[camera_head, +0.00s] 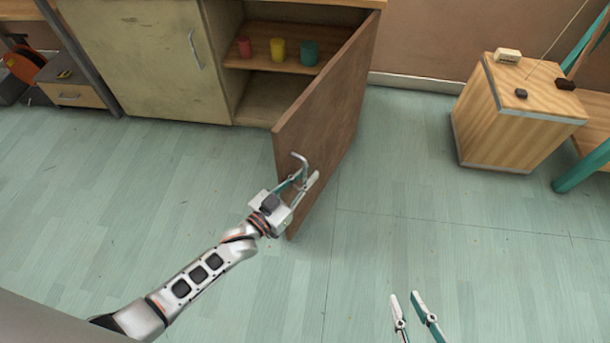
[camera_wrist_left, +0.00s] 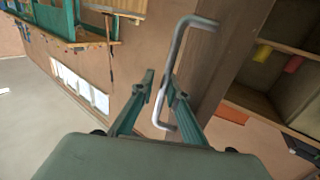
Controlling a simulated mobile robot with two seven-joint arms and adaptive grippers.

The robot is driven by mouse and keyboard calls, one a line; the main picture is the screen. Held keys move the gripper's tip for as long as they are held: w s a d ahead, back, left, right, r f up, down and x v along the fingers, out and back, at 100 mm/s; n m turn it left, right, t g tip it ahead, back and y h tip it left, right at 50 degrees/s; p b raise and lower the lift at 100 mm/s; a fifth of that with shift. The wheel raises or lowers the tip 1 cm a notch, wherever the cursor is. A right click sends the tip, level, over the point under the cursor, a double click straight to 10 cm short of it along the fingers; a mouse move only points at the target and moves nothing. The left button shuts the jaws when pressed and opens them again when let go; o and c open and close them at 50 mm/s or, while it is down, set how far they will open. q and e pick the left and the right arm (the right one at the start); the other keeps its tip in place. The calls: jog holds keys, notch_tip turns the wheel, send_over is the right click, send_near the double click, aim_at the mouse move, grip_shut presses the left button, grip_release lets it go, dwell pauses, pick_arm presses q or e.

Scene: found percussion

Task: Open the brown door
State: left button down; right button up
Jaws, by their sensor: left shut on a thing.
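The brown door (camera_head: 325,115) of the low cabinet stands swung wide open toward me, showing the shelf inside. Its metal bar handle (camera_head: 300,157) is on the door's near end. My left gripper (camera_head: 309,177) is at this handle and shut on it. In the left wrist view, the handle (camera_wrist_left: 178,45) passes between the fingers of my left gripper (camera_wrist_left: 160,82), with the door (camera_wrist_left: 205,60) just behind. My right gripper (camera_head: 404,296) is at the bottom of the head view, fingers apart and empty, away from the door.
The cabinet's other door (camera_head: 150,60), pale, is closed. Red (camera_head: 245,46), yellow (camera_head: 278,49) and teal (camera_head: 309,53) cups stand on the shelf. A wooden box (camera_head: 505,120) with small blocks on top stands at the right. The floor between it and the door is clear.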

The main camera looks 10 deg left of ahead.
pick_arm(q)
jog(key=c, duration=2.5)
grip_release()
jog(key=shift+d+r, duration=0.35)
jog(key=shift+d, duration=0.5)
jog(key=v, duration=1.2)
jog(key=shift+s+a+f, duration=0.25)
jog(key=shift+a+f, duration=0.1)
jog(key=shift+f, duration=0.05)
